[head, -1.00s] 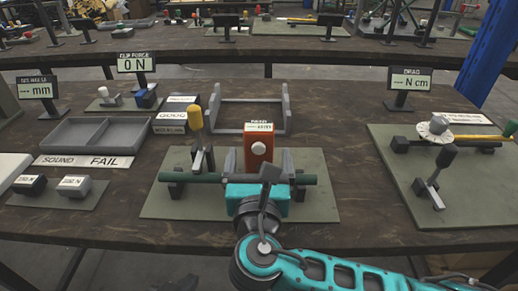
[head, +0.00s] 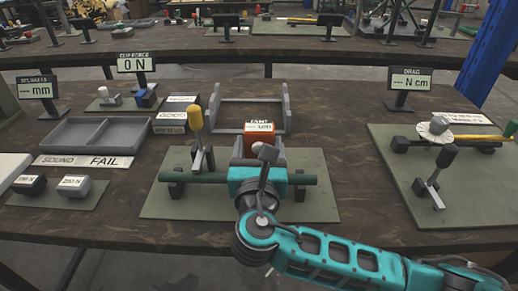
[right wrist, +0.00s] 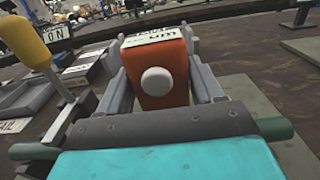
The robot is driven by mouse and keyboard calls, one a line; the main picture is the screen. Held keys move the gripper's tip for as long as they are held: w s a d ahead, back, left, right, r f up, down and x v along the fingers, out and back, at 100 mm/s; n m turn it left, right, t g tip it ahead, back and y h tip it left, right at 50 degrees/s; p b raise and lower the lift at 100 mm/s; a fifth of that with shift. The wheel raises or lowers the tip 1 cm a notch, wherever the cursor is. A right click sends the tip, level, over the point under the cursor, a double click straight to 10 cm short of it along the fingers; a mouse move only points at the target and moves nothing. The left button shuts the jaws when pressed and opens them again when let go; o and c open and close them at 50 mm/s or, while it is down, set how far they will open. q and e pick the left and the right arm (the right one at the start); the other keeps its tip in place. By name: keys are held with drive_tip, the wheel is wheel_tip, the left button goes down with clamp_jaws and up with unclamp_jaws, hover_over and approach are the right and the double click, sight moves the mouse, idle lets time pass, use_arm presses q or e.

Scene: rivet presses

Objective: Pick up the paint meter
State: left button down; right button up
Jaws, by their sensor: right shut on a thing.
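The paint meter is an orange-red block with a white label on top and a round pale knob on its front face. It stands upright in the head view (head: 263,139) behind the dark green bar, and it also shows large in the right wrist view (right wrist: 158,80). My right gripper (head: 262,158) reaches over the bar from the front and is shut on the meter, with a grey finger on either side. The gripper hides the meter's lower part in the head view. I cannot tell whether its base touches the table. My left gripper is not in view.
The green bar (head: 215,180) lies across two dark supports on a green mat (head: 165,200). A yellow-handled lever (head: 196,120) stands to its left. A grey frame with two uprights (head: 215,105) stands behind the meter. A grey tray (head: 95,135) lies further left.

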sight(258, 131)
drive_tip(key=c, duration=0.4)
drive_tip(key=shift+o, duration=0.2)
wheel_tip(258, 131, up, 9)
drive_tip(key=shift+f, duration=4.3)
